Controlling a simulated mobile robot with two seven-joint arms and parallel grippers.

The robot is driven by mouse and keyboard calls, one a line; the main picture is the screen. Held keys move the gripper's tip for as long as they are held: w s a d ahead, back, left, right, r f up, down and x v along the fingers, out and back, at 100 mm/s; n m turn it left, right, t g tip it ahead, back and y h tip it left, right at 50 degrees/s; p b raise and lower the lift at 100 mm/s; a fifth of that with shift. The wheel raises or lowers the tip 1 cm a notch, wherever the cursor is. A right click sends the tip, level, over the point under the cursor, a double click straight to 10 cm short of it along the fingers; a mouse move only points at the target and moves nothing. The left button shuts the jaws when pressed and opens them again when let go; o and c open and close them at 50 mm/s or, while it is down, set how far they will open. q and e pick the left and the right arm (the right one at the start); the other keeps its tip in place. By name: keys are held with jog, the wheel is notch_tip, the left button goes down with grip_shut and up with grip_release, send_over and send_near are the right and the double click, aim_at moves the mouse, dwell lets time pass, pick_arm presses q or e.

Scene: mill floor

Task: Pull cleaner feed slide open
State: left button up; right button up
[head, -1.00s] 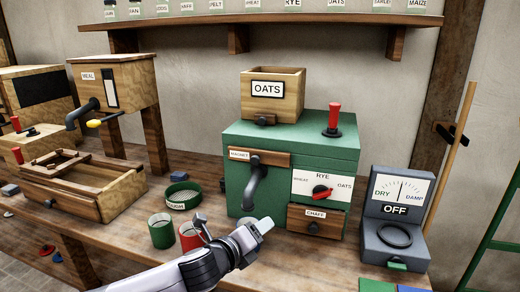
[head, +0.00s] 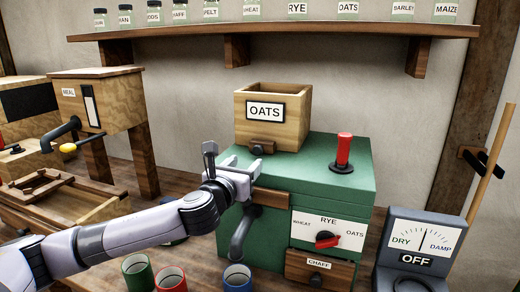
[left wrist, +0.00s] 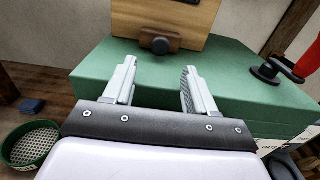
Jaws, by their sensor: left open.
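The green cleaner (head: 340,185) stands on the bench with the wooden OATS hopper (head: 300,103) on top. At the hopper's foot is the feed slide (head: 287,142), a small wooden piece with a dark round knob (head: 262,147); it also shows in the left wrist view (left wrist: 178,42). My left gripper (head: 236,158) is open and empty in front of the slide. In the left wrist view its fingers (left wrist: 157,68) point at the knob, one to each side, with a gap before it. My right gripper is in neither current view.
A red-handled lever (head: 344,150) rises from the cleaner's top at right. The magnet drawer front (head: 272,198) is partly hidden by my gripper. Green, red and blue cups (head: 237,277) stand in front. The damp meter (head: 415,243) is at right; a jar shelf (head: 300,20) runs above.

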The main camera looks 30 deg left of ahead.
aim_at(257, 152)
pick_arm(q)
jog(key=shift+w+a+r, duration=0.15)
jog(key=shift+w, duration=0.55)
jog(key=shift+p+x, duration=0.55)
jog(key=shift+x, duration=2.25)
jog(key=shift+c, duration=0.3)
grip_shut()
